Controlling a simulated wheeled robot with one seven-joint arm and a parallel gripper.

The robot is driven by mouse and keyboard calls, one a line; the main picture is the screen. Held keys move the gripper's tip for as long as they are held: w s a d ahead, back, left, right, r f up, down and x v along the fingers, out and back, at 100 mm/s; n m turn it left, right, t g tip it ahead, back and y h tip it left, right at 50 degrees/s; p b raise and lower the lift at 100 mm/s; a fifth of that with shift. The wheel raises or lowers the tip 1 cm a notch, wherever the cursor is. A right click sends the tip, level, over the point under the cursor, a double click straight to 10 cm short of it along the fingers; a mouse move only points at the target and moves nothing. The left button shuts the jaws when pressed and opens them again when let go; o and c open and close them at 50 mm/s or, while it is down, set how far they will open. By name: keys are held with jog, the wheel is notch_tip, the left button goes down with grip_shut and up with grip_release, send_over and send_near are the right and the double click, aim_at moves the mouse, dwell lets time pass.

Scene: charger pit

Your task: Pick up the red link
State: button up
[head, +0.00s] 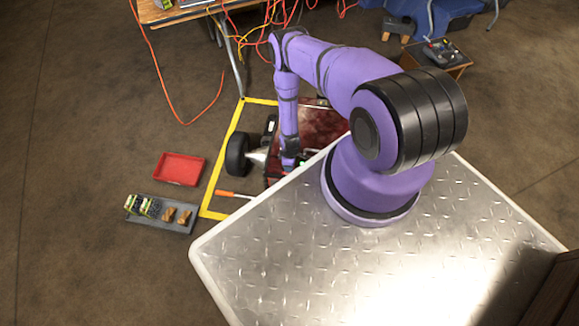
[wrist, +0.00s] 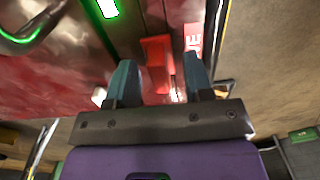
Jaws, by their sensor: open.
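A red block-like part (wrist: 157,48), which looks like the red link, sits on the dark red machine surface in the wrist view. It lies between and just beyond the two teal fingers of my gripper (wrist: 159,70), which are spread apart with nothing held. I cannot tell whether the fingers touch it. In the head view my arm reaches down over the far edge of my metal deck, and the fingers and the red link are hidden or too small to make out there.
The red machine (head: 318,124) with a black wheel (head: 237,155) stands inside yellow floor tape (head: 229,150). An orange-handled tool (head: 232,194), a red tray (head: 180,168) and a grey tray (head: 160,223) with small parts lie left. A green-lit strip (wrist: 108,8) shows near the fingers.

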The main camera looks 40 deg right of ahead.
jog(key=shift+f, duration=0.1)
grip_shut()
dwell(0.3)
